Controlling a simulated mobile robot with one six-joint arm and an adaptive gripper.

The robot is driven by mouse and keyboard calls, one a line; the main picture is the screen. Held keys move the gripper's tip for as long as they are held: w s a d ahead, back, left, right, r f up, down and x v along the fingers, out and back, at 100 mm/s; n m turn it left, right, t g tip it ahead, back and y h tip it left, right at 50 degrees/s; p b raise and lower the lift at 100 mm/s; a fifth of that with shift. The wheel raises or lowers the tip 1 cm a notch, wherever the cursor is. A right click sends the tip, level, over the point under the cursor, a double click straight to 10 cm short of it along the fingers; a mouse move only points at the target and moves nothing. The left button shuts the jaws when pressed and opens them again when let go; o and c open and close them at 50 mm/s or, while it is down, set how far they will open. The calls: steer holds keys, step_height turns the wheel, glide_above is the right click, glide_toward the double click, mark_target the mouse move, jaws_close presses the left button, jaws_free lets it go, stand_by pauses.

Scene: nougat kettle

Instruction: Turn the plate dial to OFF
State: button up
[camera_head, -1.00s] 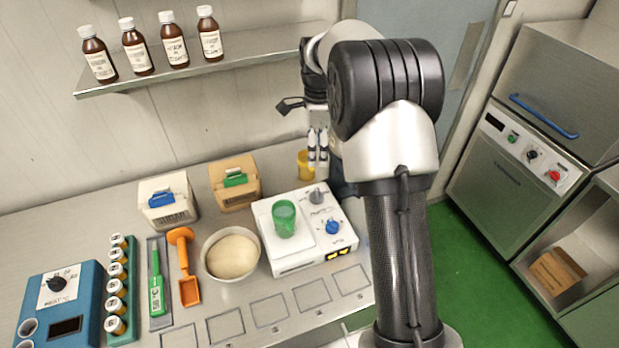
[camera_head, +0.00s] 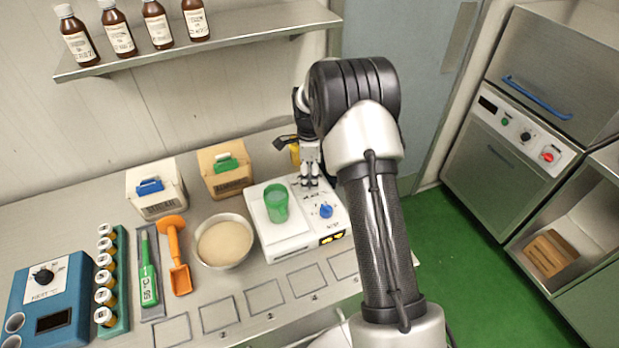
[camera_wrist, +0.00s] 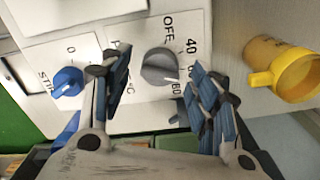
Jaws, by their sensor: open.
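The white hot plate unit (camera_head: 285,247) stands on the bench with a green beaker (camera_head: 277,204) on it. In the wrist view its grey plate dial (camera_wrist: 159,66) shows, with OFF, 40 and 60 printed around it. My gripper (camera_head: 310,178) is open and pointing down over the back right of the unit. In the wrist view one finger of it is on each side of the grey dial; contact is not clear. In the head view the fingers mostly hide the dial.
A blue stir knob (camera_head: 326,211) sits on the same panel, close to the grey dial; it also shows in the wrist view (camera_wrist: 67,81). A yellow cup (camera_wrist: 285,72) stands just behind the unit. A bowl (camera_head: 222,262) stands to the left.

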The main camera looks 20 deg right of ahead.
steer(key=shift+f, duration=0.6)
steer(key=shift+c, duration=0.6)
steer(key=c, duration=1)
